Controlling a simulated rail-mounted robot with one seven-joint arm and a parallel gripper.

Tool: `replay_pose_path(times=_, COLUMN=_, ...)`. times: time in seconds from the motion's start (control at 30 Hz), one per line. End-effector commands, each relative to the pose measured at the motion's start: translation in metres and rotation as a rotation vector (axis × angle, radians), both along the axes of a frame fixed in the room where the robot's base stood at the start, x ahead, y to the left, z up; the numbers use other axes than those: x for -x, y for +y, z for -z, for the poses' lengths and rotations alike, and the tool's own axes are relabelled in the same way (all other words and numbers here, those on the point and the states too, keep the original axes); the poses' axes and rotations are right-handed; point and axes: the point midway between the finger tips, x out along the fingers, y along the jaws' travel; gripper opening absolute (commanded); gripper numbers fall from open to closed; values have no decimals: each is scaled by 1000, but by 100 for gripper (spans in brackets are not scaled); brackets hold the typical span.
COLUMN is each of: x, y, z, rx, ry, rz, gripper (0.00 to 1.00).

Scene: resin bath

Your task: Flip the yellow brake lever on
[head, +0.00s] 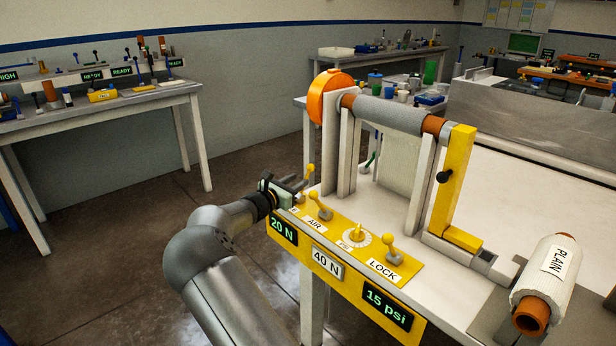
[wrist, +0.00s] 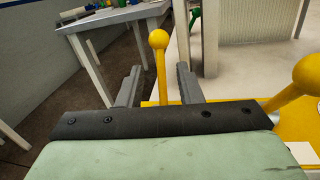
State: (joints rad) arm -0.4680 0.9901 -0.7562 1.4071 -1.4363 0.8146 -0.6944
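A yellow lever with a ball knob (head: 311,169) stands at the left end of the yellow control panel (head: 337,228); its label is mostly hidden behind my gripper, so I cannot read whether it says brake. My gripper (head: 301,184) is at this lever. In the wrist view, my gripper (wrist: 158,84) is open, with the lever's yellow stem (wrist: 161,85) upright between its two fingers. I see a gap on both sides of the stem. The lever's base is hidden behind the gripper body.
A second yellow lever (head: 319,206), by the AIR label, stands close to the right of my gripper. A yellow dial (head: 356,236) and the LOCK lever (head: 391,249) are farther right. A roller frame (head: 346,145) rises behind the panel. Open floor lies to the left.

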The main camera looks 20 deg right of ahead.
Motion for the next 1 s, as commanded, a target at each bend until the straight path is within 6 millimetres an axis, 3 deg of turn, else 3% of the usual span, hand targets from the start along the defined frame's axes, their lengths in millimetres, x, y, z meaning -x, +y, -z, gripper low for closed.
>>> replay_pose_path(times=0.1, x=-11, y=-23, z=1, rx=1, ry=0, rz=3, gripper=33)
replay_pose_path(times=0.3, x=-24, y=-47, z=0, rx=0, ry=0, rz=2, gripper=33)
replay_pose_path(times=0.73, x=-29, y=-55, z=0, rx=-1, ry=0, rz=0, gripper=33)
replay_pose_path(times=0.83, x=-29, y=-55, z=0, rx=-1, ry=0, rz=0, gripper=5)
replay_pose_path(times=0.87, x=-29, y=-55, z=0, rx=-1, ry=0, rz=0, gripper=0)
replay_pose_path(times=1.0, x=-29, y=-55, z=-1, rx=-1, ry=-1, rz=1, gripper=0)
